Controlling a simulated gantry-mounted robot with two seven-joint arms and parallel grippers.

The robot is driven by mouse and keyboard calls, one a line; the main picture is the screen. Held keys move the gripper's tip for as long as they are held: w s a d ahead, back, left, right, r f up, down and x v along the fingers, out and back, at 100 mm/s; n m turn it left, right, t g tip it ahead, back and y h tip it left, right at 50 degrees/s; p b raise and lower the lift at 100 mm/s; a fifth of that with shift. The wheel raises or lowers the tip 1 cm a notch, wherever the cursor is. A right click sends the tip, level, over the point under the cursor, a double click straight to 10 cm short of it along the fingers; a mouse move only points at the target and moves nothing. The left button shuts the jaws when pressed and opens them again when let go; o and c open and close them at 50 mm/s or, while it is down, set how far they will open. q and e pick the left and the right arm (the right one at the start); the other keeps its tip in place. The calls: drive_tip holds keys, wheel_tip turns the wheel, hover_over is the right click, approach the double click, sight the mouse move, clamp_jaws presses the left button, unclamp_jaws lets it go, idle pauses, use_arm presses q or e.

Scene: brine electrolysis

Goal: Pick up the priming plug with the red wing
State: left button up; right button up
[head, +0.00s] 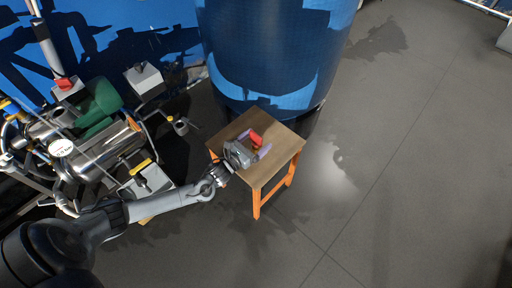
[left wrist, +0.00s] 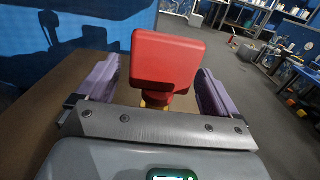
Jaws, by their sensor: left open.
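The priming plug's red wing (head: 255,139) shows on top of a small wooden stool in the head view. In the left wrist view the red wing (left wrist: 166,62) is large and central, with a bit of yellow below it; the rest of the plug is hidden behind the gripper body. My left gripper (head: 258,150) is open over the stool top, its purple fingers on either side of the plug. In the left wrist view the fingers of the left gripper (left wrist: 156,90) stand left and right of the wing, with gaps visible. My right gripper is not in view.
The stool (head: 286,150) has a bare wooden top and orange legs. A large blue tank (head: 270,55) stands right behind it. Metal pump equipment with pipes (head: 105,150) and a green motor (head: 98,105) stands to the left. The grey floor to the right is clear.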

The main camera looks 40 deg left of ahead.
use_arm(q)
drive_tip(key=c, duration=1.2)
